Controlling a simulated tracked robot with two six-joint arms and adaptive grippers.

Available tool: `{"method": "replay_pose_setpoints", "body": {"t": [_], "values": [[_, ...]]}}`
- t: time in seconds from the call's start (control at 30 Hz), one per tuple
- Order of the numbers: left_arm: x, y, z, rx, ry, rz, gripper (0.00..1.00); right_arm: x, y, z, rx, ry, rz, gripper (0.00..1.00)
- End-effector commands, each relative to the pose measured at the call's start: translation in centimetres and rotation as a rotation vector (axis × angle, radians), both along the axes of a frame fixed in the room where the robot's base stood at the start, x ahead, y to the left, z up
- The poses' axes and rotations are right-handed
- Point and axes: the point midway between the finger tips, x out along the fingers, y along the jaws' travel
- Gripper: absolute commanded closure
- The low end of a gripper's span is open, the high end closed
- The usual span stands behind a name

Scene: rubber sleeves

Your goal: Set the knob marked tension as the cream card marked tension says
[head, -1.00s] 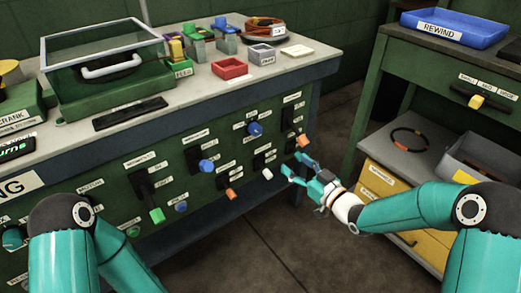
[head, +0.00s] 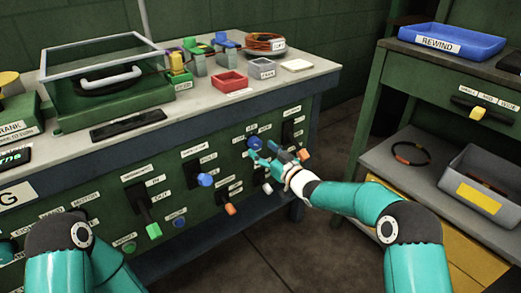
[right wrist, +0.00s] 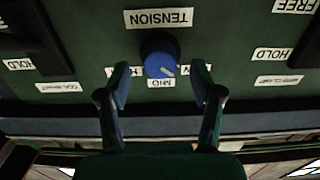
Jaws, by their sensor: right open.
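The blue tension knob (head: 254,143) is on the green front panel. In the right wrist view, which is upside down, the knob (right wrist: 160,57) sits beside its TENSION label (right wrist: 159,18), and its pale pointer mark aims near the MID label (right wrist: 161,82). Other labels around it are partly hidden by my fingers. My right gripper (right wrist: 160,88) is open, its fingertips on either side of the knob's lower edge, apart from it as far as I see. It also shows in the head view (head: 262,157). My left gripper is out of view.
A white-tipped lever (head: 267,188) is just below my right gripper. Open floor lies between bench and right-hand shelf.

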Motion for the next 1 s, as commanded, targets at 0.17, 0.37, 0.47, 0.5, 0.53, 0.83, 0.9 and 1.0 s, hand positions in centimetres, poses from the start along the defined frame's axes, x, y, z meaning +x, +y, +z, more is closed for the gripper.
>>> {"method": "replay_pose_setpoints", "body": {"t": [0.17,0.37,0.47,0.5,0.53,0.83,0.9,1.0], "values": [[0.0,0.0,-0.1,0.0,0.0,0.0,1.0,1.1,0.8,-0.1,0.0,0.0,-0.001,0.35],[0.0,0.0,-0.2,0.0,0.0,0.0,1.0,1.4,1.0,0.0,0.0,0.001,-0.002,0.35],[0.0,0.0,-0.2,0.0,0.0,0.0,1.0,1.4,1.0,0.0,0.0,0.001,-0.002,0.35],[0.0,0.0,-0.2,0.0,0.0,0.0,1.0,1.4,1.0,0.0,0.0,0.001,-0.002,0.35],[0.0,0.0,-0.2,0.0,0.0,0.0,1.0,1.4,1.0,0.0,0.0,0.001,-0.002,0.35],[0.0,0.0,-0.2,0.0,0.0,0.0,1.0,1.4,0.9,0.0,0.001,0.001,-0.003,0.83],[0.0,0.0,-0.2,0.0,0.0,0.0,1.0,1.4,0.9,0.0,0.001,0.001,-0.003,0.95],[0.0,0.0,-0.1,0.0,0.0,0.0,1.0,1.4,0.9,0.0,0.002,0.001,-0.003,0.95]]}}
